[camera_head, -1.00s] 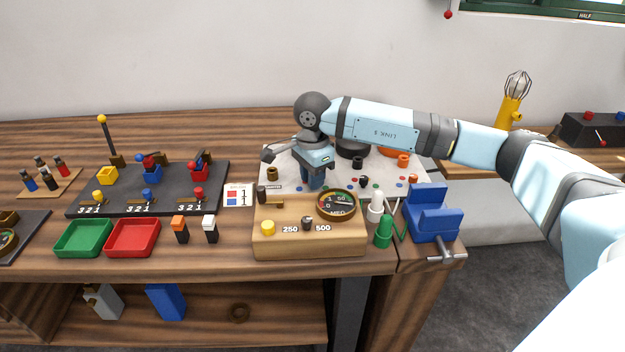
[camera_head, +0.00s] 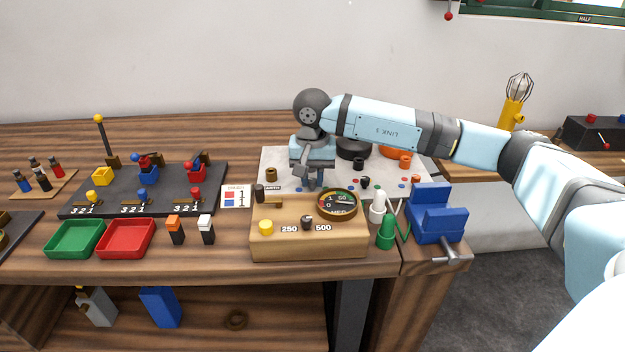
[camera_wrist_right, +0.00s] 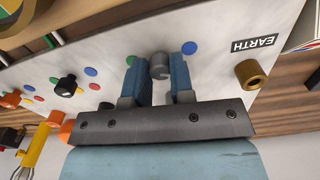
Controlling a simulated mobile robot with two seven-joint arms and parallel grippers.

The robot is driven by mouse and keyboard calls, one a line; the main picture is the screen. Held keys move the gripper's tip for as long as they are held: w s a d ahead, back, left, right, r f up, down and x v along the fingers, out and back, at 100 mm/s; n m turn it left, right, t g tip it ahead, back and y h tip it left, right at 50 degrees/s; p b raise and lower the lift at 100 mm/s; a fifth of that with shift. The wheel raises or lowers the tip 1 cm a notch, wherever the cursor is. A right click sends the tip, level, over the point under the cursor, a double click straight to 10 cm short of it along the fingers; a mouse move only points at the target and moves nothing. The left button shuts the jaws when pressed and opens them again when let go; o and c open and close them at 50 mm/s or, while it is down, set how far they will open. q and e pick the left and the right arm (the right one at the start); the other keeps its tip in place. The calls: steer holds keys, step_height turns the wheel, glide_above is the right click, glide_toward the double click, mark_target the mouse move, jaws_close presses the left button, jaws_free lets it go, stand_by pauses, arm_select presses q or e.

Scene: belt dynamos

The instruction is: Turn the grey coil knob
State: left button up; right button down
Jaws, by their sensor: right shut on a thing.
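The grey coil knob (camera_wrist_right: 160,66) stands on a pale panel and shows between the blue fingertips of my right gripper (camera_wrist_right: 157,72) in the right wrist view. The right gripper is shut on it. In the head view my right gripper (camera_head: 310,180) points down at the pale panel (camera_head: 277,158), behind the wooden meter box (camera_head: 340,243). The knob is hidden there by the fingers and the box. My left gripper is not in view.
A brass terminal (camera_wrist_right: 250,74) stands by the EARTH label (camera_wrist_right: 254,45). The meter box with its round dial (camera_head: 338,204) is close in front. White (camera_head: 378,205) and green (camera_head: 385,232) pegs and a blue vise (camera_head: 436,215) stand to the right.

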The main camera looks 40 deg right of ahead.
steer(key=shift+n, duration=1.2)
steer(key=shift+n+b, duration=0.45)
steer(key=shift+n, duration=0.35)
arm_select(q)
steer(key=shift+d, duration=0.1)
arm_select(e)
steer(key=shift+r+n, duration=0.1)
steer(key=shift+n, duration=0.2)
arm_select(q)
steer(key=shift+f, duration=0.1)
arm_select(e)
steer(key=c, duration=1)
jaws_free()
